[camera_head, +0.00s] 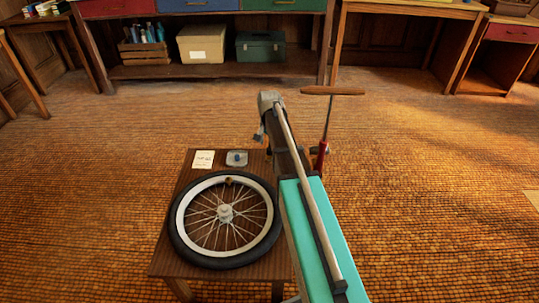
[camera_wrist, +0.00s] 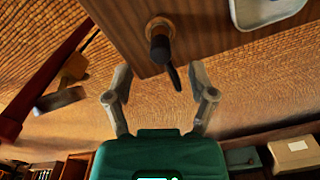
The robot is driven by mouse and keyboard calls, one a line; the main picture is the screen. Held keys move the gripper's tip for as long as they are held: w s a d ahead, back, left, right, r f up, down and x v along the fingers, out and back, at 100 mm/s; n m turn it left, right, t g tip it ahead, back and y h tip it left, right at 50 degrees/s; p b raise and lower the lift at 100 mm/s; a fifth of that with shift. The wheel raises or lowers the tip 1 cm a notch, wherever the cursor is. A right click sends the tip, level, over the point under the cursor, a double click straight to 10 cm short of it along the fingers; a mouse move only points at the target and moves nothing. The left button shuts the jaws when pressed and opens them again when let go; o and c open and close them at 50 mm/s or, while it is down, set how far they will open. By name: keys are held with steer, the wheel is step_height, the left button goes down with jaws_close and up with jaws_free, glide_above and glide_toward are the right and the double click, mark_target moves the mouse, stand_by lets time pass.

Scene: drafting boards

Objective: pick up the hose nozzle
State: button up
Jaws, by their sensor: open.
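The hose nozzle (camera_wrist: 159,48) appears to be the dark upright piece with a brownish round end and a slim black lever, near the edge of the wooden table (camera_wrist: 115,20) in the wrist view. My gripper (camera_wrist: 160,80) is open and empty. Its two fingers are spread to either side of the nozzle's lever in the picture, and the nozzle's body lies beyond the fingertips. I cannot tell the exact gap, and I see no contact. In the head view my arm covers that part of the table, and the nozzle does not show.
A spoked wheel (camera_head: 183,228) lies on the small table (camera_head: 180,253), with a card (camera_head: 203,159) and a shallow dish (camera_head: 237,164) behind it. A red floor pump (camera_head: 321,157) with a wooden handle stands right of my arm. A shelved bench (camera_head: 220,72) stands behind.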

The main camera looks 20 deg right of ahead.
mark_target(269, 149)
steer(key=shift+f+b, duration=2.1)
steer(key=shift+f, duration=0.2)
jaws_close()
